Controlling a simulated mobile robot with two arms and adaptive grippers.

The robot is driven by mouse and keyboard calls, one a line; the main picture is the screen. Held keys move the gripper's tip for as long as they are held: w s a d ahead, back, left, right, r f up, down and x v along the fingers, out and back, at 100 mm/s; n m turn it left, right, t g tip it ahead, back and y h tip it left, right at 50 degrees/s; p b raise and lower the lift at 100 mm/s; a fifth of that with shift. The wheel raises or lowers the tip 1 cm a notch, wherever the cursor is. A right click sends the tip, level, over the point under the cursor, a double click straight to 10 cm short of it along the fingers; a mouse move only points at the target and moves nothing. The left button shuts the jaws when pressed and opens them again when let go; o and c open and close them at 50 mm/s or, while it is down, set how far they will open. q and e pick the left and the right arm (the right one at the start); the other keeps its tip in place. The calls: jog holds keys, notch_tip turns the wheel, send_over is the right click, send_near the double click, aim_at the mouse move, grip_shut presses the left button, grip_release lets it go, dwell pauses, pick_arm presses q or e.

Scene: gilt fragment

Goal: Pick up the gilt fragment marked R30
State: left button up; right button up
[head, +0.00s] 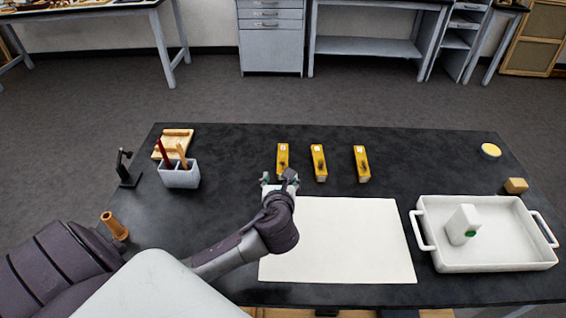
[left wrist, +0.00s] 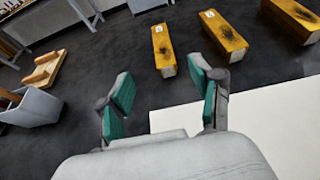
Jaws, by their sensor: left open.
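Three gilt fragments lie in a row on the dark table: the left fragment (head: 282,158), the middle fragment (head: 319,162) and the right fragment (head: 361,163). Each is a yellow block with a dark smudge and a small white label; the label marks are too small to read. In the left wrist view, the left fragment (left wrist: 164,50), middle fragment (left wrist: 222,34) and right fragment (left wrist: 294,18) lie ahead of the fingers. My left gripper (head: 280,178) is open and empty, just in front of the left fragment and apart from it. Its green-padded fingers show in the left wrist view (left wrist: 163,92). My right gripper is not seen.
A white sheet (head: 340,245) lies in front of the fragments. A white tray (head: 500,262) holding a white bottle (head: 462,224) stands at the right. A grey holder (head: 180,176) with tools and a wooden piece (head: 177,136) stand at the left.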

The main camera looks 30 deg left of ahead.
pick_arm(q)
send_near(283, 159)
jog(key=x, duration=0.4)
jog(key=shift+s+a, duration=0.15)
jog(key=shift+a, duration=0.05)
jog(key=x, duration=0.5)
jog(key=shift+w+f+p, duration=0.1)
jog(key=shift+w+p, duration=0.25)
jog(key=shift+s, duration=0.1)
grip_shut()
